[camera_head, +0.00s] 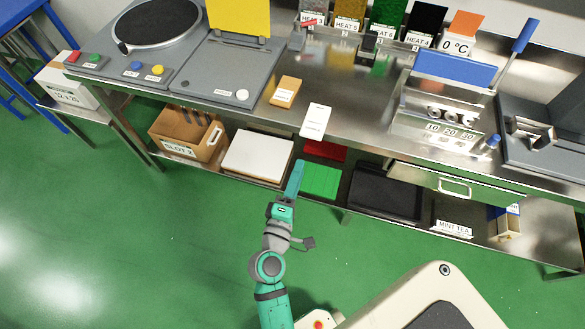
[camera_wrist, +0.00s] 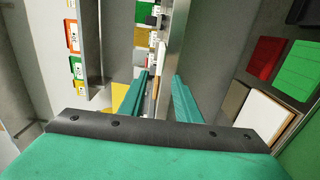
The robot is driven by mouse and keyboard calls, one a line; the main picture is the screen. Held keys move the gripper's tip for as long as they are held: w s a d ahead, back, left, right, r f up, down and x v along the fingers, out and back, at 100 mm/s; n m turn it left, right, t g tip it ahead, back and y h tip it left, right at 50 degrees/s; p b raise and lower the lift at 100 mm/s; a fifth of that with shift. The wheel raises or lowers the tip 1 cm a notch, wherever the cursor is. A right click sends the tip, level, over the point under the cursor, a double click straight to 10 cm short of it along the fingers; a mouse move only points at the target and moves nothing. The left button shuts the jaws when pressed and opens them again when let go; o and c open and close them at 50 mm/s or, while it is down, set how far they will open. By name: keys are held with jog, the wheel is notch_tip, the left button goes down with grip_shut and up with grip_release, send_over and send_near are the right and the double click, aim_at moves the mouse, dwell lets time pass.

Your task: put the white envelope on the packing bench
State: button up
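A small white packet with printed text (camera_head: 315,121), which looks like the white envelope, lies at the front edge of the steel bench (camera_head: 345,107). I cannot tell if it overhangs the edge. A tan packet with a white label (camera_head: 285,91) lies to its left, farther back. My gripper (camera_head: 295,180) is in front of the bench, apart from the white packet and nearer the camera. In the wrist view my gripper (camera_wrist: 160,88) has its two teal fingers apart with nothing held between them. The white packet is not clear in the wrist view.
On the bench are a round dark turntable (camera_head: 158,24), a yellow panel (camera_head: 240,17), a blue-topped heater (camera_head: 453,68) and labelled heat bins (camera_head: 349,23). The lower shelf holds a cardboard box (camera_head: 188,135), a white-topped box (camera_head: 258,156) and a black tray (camera_head: 385,193). Green floor is clear at left.

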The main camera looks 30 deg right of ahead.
jog(key=shift+a, duration=0.25)
jog(key=s+a+f+m+t+y, duration=0.1)
jog(key=s+a+f+y, duration=0.35)
jog(key=a, duration=0.35)
jog(key=s+a+f+m+t+y, duration=0.1)
jog(key=s+a+f+t+y, duration=0.25)
jog(key=a, duration=0.55)
jog(key=s+a+r+m+y, duration=0.2)
jog(key=s+y, duration=0.1)
jog(key=s, duration=0.3)
jog(key=s+a+r+m+y, duration=0.2)
jog(key=s+a+r+m, duration=0.1)
jog(key=s, duration=0.3)
jog(key=shift+s+a+g+y, duration=0.3)
jog(key=shift+s+g+y, duration=0.05)
jog(key=shift+g+y, duration=0.1)
jog(key=shift+s+r+m, duration=0.3)
jog(key=shift+m, duration=0.1)
jog(key=c, duration=0.3)
jog(key=shift+s+d+r, duration=0.1)
grip_shut()
